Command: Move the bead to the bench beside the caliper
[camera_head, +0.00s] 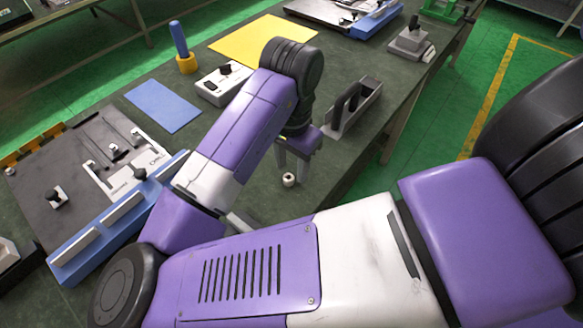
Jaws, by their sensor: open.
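A small pale bead-like piece (289,179) with a dark centre shows low between the fingers of my gripper (293,171). My gripper points down over the dark green bench (265,200) and is open. The fingers stand on either side of the piece; I cannot tell whether they touch it, or whether it rests on the bench. A pale metal strip (240,222) lies on the bench to the lower left, partly hidden by my arm; it may be the caliper. White slide-like pieces (122,184) lie on a dark plate at the left.
A dark upright holder (354,108) stands close to the right of my gripper. A white switch box (222,84), blue mat (163,106), yellow sheet (262,40) and blue-handled post (180,45) lie farther back. The bench's right edge is near.

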